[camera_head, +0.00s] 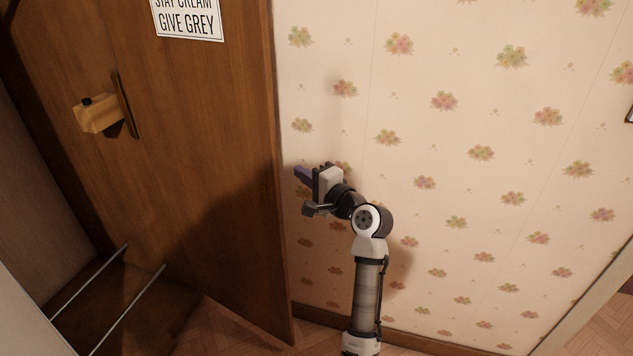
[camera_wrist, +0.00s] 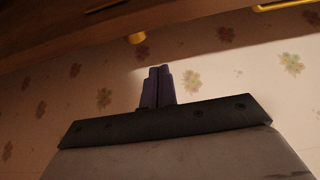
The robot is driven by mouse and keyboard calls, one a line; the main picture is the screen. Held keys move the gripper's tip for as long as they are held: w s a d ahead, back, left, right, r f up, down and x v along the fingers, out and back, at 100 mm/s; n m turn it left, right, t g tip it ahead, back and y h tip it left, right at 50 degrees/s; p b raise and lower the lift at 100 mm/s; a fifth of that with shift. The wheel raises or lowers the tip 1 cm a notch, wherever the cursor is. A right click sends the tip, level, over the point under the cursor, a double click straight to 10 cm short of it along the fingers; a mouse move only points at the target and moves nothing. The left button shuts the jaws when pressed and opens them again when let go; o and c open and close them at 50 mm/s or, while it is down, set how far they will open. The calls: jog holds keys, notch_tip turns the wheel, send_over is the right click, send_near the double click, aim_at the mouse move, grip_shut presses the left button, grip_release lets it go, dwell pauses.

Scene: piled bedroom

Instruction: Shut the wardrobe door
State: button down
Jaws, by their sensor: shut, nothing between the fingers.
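The wardrobe door (camera_head: 200,130) is a tall brown wooden panel standing open on the left of the head view. A pale wooden block on a brass strip (camera_head: 125,104) is on its face, and a white lettered sign is above. Its right edge stands close to the papered wall. My gripper (camera_head: 302,173) is just right of that edge, on the wall side, with its purple fingers pointing at the door. Whether they touch it is unclear. In the wrist view the fingers (camera_wrist: 156,86) are together and empty, and dark wood (camera_wrist: 60,30) runs across the top.
The flowered wall (camera_head: 470,120) is close behind my arm. Two thin metal rods (camera_head: 127,309) lie at the lower left, beside the door's lower part. Some parquet floor (camera_head: 225,330) shows below the door, and a skirting board (camera_head: 400,340) runs along the wall.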

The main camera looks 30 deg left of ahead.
jog(key=shift+s+a+p, duration=0.3)
jog(key=shift+s+a, duration=0.3)
jog(key=shift+s, duration=0.2)
jog(key=shift+s+a+p, duration=0.25)
jog(key=shift+s+a, duration=0.3)
jog(key=shift+s, duration=0.25)
jog(key=shift+s, duration=0.1)
